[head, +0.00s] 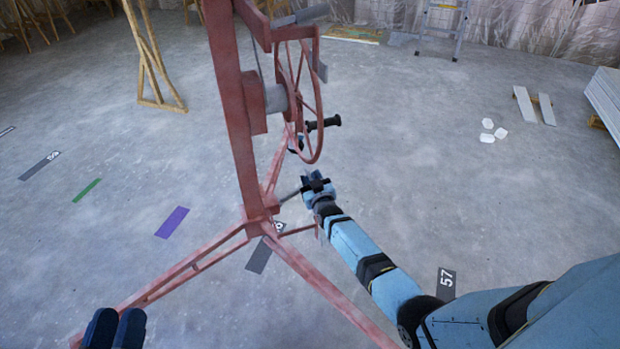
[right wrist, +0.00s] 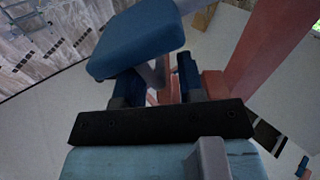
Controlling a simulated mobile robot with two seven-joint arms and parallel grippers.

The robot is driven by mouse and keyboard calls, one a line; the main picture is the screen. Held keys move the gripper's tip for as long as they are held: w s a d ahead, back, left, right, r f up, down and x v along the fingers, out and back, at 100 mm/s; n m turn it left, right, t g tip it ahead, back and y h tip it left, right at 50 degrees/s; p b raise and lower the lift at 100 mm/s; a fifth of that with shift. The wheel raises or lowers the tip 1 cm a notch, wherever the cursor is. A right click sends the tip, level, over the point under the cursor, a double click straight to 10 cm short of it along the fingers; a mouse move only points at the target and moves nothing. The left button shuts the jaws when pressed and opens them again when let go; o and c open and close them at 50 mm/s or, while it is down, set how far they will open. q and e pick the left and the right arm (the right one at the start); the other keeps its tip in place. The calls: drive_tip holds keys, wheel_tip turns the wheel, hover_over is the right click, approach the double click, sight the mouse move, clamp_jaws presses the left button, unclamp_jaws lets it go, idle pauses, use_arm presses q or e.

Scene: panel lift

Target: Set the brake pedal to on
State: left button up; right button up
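The red panel lift (head: 237,110) stands on splayed legs, with a red hand wheel (head: 318,100) on its right side. A grey rod (head: 290,193) reaches from the foot of the mast towards my right gripper (head: 314,184); it looks like the pedal's lever. In the right wrist view, a blue pad (right wrist: 140,38), probably the brake pedal, is close in front of my right gripper (right wrist: 160,85). The fingers are apart, with red parts visible between them. I cannot tell whether they touch the pad, or the pedal's setting. My left gripper (head: 115,328) looks shut and empty at bottom left.
A black crank handle (head: 325,123) sticks out from the wheel, above my right gripper. The lift's front legs (head: 330,290) spread across the floor. A wooden trestle (head: 155,75), a stepladder (head: 441,28) and white boards (head: 607,95) stand farther off. The floor between is mostly free.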

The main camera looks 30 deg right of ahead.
use_arm(q)
drive_tip(key=shift+s+r, duration=0.1)
use_arm(e)
drive_tip(key=shift+s, duration=0.1)
clamp_jaws()
